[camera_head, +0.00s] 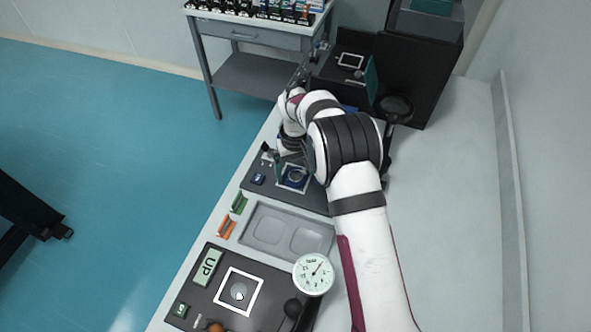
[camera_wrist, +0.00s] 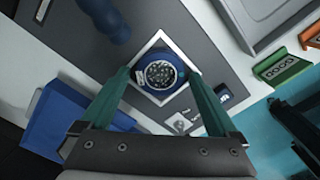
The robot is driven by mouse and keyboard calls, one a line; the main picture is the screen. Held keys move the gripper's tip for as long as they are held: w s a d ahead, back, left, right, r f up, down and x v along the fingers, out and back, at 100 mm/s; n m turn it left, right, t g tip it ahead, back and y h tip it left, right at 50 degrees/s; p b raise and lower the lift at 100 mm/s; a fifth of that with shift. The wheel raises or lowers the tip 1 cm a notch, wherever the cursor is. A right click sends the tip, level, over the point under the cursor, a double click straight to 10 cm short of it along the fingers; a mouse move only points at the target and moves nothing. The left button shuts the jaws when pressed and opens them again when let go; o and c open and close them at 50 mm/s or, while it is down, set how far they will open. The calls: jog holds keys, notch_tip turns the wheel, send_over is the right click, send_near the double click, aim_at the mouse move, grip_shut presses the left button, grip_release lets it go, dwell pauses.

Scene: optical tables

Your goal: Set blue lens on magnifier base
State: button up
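A blue ring-shaped lens piece (camera_wrist: 160,76) with a grey speckled round centre shows in the wrist view, inside a white square outline on a dark panel. In the head view the blue ring (camera_head: 295,177) shows within the same outline, partly beside my arm. My gripper (camera_wrist: 160,79) points down at it, with one teal finger on each side. Which part is the lens and which the magnifier base is not clear. In the head view my arm covers much of the gripper.
A grey two-compartment tray (camera_head: 287,231) lies nearer, beside green (camera_head: 239,203) and orange (camera_head: 227,228) tags. A second dark panel (camera_head: 213,294) has a white square and a round dial (camera_head: 313,274). A blue block (camera_wrist: 68,120) stands left in the wrist view. Dark equipment stands farther back.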

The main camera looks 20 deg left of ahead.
aim_at(295, 175)
jog(key=c, duration=1.2)
jog(key=o, duration=1.4)
jog(key=shift+r, duration=0.15)
notch_tip(295, 175, up, 16)
jog(key=shift+f, duration=0.2)
